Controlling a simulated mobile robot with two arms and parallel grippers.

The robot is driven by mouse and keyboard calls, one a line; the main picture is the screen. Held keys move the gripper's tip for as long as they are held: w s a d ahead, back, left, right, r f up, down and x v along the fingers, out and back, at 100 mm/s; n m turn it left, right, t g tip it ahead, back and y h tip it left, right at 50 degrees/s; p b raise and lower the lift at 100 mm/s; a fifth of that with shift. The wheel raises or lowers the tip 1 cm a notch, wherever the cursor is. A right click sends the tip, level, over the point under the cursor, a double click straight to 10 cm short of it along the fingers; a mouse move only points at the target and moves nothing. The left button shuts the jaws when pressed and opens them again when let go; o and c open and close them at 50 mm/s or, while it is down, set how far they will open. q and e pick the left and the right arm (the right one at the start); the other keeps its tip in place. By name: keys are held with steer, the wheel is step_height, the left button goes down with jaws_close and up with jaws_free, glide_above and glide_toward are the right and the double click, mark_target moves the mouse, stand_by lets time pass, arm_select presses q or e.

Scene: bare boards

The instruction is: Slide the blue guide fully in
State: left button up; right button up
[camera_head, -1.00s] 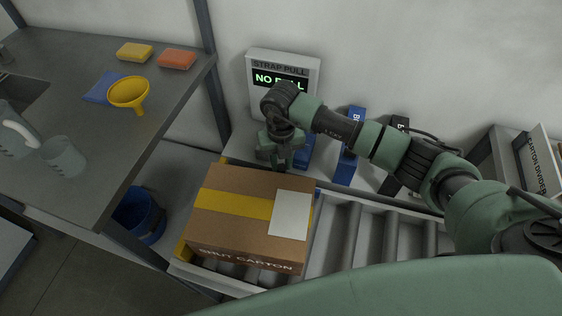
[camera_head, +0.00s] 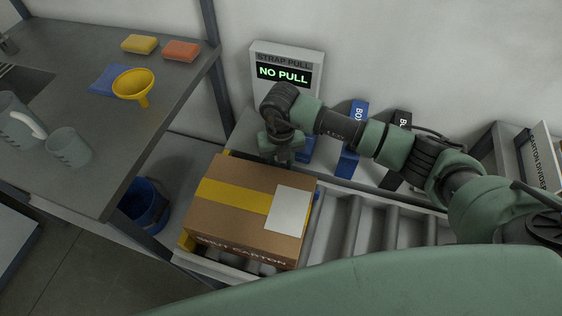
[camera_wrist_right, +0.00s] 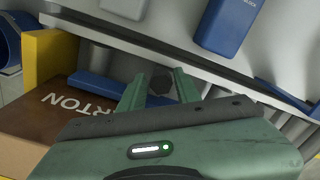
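The blue guide (camera_wrist_right: 95,92) is a flat blue bar along the far side of the brown carton in the right wrist view. It runs behind my fingers; in the head view only a small blue end (camera_head: 316,196) shows beside the carton. My right gripper (camera_wrist_right: 158,88) points down at the guide, its two green fingers apart. In the head view the right gripper (camera_head: 282,158) is at the carton's back edge. My left gripper is in neither view.
The carton (camera_head: 232,220) sits on a roller conveyor (camera_head: 375,230), with rollers clear to its right. A yellow stop (camera_wrist_right: 45,62) stands at its left end. A grey counter (camera_head: 75,110) is left.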

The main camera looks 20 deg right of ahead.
mark_target(281, 166)
step_height(281, 166, up, 8)
steer(key=shift+f, duration=0.1)
stand_by(0.4)
